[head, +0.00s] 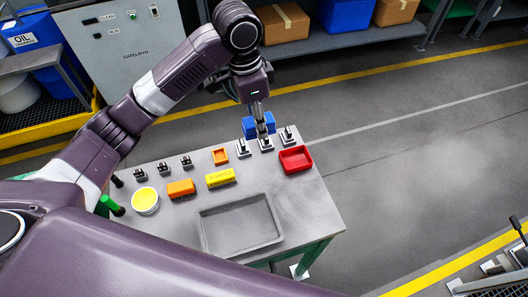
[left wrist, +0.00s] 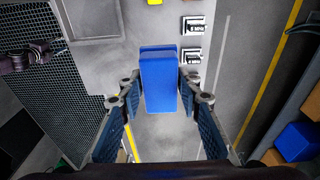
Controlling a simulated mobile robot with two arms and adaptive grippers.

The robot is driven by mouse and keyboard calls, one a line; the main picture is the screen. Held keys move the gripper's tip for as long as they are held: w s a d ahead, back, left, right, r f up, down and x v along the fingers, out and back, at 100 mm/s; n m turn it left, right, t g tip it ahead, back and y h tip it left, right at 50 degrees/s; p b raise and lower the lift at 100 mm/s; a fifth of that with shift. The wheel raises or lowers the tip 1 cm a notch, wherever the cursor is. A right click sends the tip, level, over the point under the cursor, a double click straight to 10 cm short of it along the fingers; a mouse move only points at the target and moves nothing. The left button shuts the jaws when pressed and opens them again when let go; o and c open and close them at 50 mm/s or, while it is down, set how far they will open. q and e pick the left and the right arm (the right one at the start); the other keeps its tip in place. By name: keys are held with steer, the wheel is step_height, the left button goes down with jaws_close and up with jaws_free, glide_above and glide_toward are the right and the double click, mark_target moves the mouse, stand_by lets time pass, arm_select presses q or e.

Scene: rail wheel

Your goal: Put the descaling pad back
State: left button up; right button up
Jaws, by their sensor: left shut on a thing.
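My left gripper (head: 259,122) is shut on a blue block (head: 248,127), which I take to be the descaling pad. In the left wrist view the blue block (left wrist: 160,82) sits between the two fingers of the gripper (left wrist: 160,100). In the head view the gripper points down at the table's far edge, by the row of small stands. The fingers partly cover the block there. I cannot tell whether the block touches the table.
Labelled stands (head: 288,136) line the far edge. Open floor lies right.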

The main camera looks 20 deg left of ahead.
arm_select(q)
step_height(320, 180, down, 8)
steer(key=s+r+p, duration=0.1)
steer(key=s+p, duration=0.1)
glide_above(260, 171)
steer(key=f, duration=0.3)
steer(key=f+p, duration=0.1)
steer(key=f, duration=0.3)
steer(key=shift+s+a+f, duration=0.15)
steer(key=shift+a+f, duration=0.05)
steer(key=shift+f, duration=0.3)
step_height(260, 171, down, 3)
steer(key=shift+s+f+p, duration=0.1)
steer(key=shift+f+p, duration=0.1)
steer(key=shift+p, duration=0.15)
steer(key=shift+f, duration=0.5)
arm_select(e)
steer(key=r, duration=0.1)
steer(key=s+r, duration=0.1)
steer(key=r, duration=0.2)
steer(key=shift+s+d, duration=0.2)
steer(key=shift+d, duration=0.15)
arm_select(q)
steer(key=o, duration=1.2)
steer(key=shift+f, duration=0.1)
